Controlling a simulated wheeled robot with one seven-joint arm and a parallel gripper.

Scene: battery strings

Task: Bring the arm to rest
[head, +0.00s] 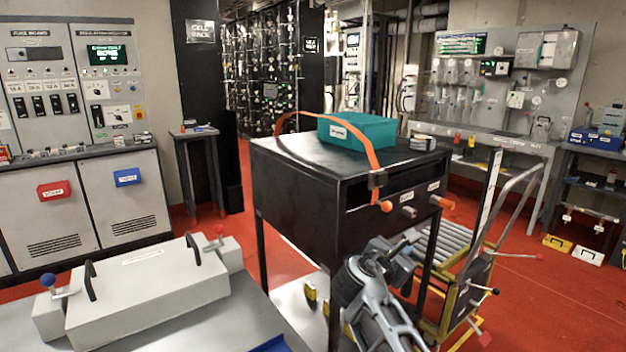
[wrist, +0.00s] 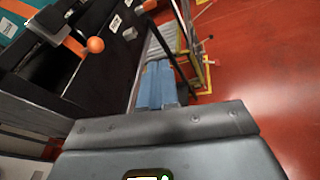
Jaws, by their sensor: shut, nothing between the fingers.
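My gripper (wrist: 158,84) shows in the wrist view as two bluish fingers close together, with nothing between them. Behind them the grey gripper body fills the bottom of the picture. In the head view my arm is folded in front of the black bench (head: 300,185), at its lower right. The fingers are hard to make out there. In the wrist view the bench's dark side with an orange knob (wrist: 95,45) is left of my fingers. I cannot tell the exact gap between them.
A teal box (head: 357,132) and an orange strap (head: 330,125) are on the bench. A yellow-framed roller trolley (head: 462,290) stands close to the right of my arm. A grey case (head: 150,285) lies on the front left table. Red floor (head: 555,295) is open at right.

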